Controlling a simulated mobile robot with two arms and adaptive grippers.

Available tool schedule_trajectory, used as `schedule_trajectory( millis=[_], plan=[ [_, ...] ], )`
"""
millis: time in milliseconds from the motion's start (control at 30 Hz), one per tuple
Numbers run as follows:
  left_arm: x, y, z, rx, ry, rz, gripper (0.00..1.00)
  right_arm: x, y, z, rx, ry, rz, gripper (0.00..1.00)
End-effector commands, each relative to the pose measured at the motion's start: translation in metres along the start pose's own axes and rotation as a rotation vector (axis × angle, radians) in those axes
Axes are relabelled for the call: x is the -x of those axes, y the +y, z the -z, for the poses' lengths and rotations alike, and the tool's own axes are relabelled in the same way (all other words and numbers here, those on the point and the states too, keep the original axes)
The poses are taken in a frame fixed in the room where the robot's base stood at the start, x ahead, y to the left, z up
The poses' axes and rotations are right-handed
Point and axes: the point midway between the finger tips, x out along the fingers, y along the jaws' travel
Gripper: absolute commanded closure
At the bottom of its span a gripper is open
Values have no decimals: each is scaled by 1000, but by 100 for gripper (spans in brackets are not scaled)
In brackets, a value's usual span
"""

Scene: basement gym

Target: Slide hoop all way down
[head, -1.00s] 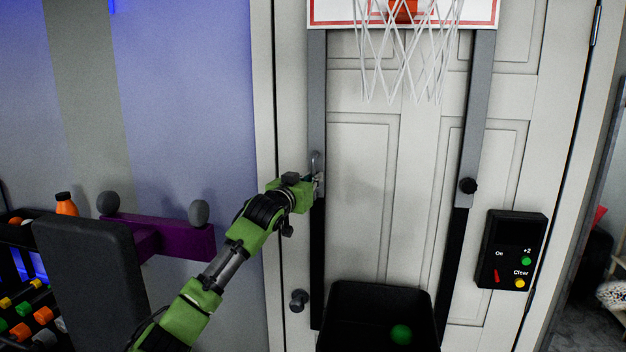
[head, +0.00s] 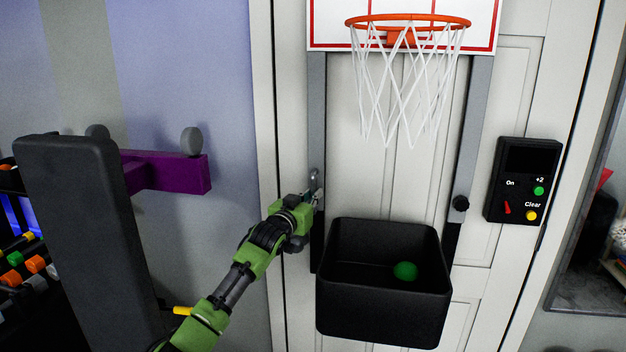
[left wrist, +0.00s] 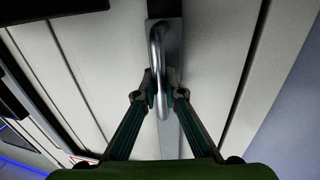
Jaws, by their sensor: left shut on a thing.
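The basketball hoop (head: 408,22), with an orange rim and white net (head: 405,90), hangs from a white backboard (head: 485,20) on two grey sliding bars (head: 470,120) in front of the door. A small metal handle (head: 315,180) is on the left bar near its lower end. My left gripper (head: 318,198) is at this handle. In the left wrist view the two fingers (left wrist: 160,95) are closed around the shiny handle loop (left wrist: 156,55). A short black lower rail (head: 317,245) shows under the left bar. My right gripper is not in view.
A black bin (head: 385,310) with a green ball (head: 405,271) inside hangs below the net. A black scoring box (head: 521,180) is on the right. A dark padded bench (head: 85,230) and purple bar (head: 180,172) stand left of my arm.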

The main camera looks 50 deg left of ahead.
Motion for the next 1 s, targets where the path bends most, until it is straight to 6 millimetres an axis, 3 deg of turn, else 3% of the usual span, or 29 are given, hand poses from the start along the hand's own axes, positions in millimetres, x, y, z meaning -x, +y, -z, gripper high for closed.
schedule_trajectory(
  millis=[33, 100, 300, 500, 700, 1000],
  plan=[
    [0, 1, -35, 2, -12, 0, 100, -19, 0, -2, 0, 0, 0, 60],
    [0, 0, -60, 2, -13, 0, 100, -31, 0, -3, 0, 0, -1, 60],
    [1, 0, -130, 2, -12, 0, 100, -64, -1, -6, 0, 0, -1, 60],
    [1, 0, -186, 1, -11, 0, 100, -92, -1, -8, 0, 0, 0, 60],
    [1, 0, -222, 0, -9, 0, 100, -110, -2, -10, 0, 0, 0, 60],
    [1, 0, -241, -1, -8, 0, 100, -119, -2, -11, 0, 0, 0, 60]
  ],
)
